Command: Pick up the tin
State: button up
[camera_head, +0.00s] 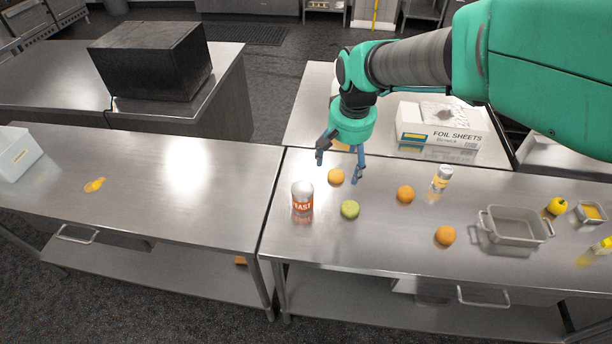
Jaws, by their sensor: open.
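The tin (302,203) is a short can with an orange-red label reading "EAST" in the visible part and a pale upper part. It stands upright near the left edge of the right-hand steel table (360,238). My gripper (339,166) hangs above that table, behind and to the right of the tin. Its blue fingers are spread, with nothing held between them. The gripper is apart from the tin. An orange (335,177) lies below and near the fingers.
A green fruit (350,209) lies just right of the tin. Oranges (405,194) (445,235), a small jar (441,178) and a grey baking dish (515,228) stand further right. A foil sheets box (440,130) is behind. The left table (150,200) is mostly clear.

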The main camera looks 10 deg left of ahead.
jog(key=g+p, duration=0.1)
jog(key=p, duration=0.3)
send_over(302, 189)
jog(key=shift+h, duration=0.3)
notch_tip(302, 189, down, 9)
jog(key=shift+a+f, duration=0.1)
jog(key=shift+f, duration=0.1)
jog(key=shift+f, duration=0.1)
jog(key=shift+f+b, duration=0.55)
jog(key=shift+f, duration=3.7)
jog(key=shift+w+d+f+b, duration=0.1)
jog(key=shift+f+b, duration=0.05)
jog(key=shift+f, duration=1.15)
jog(key=shift+d+f+b, duration=0.1)
jog(key=shift+f+b, duration=0.05)
jog(key=shift+f, duration=1.15)
jog(key=c, duration=1.5)
jog(key=shift+r, duration=0.15)
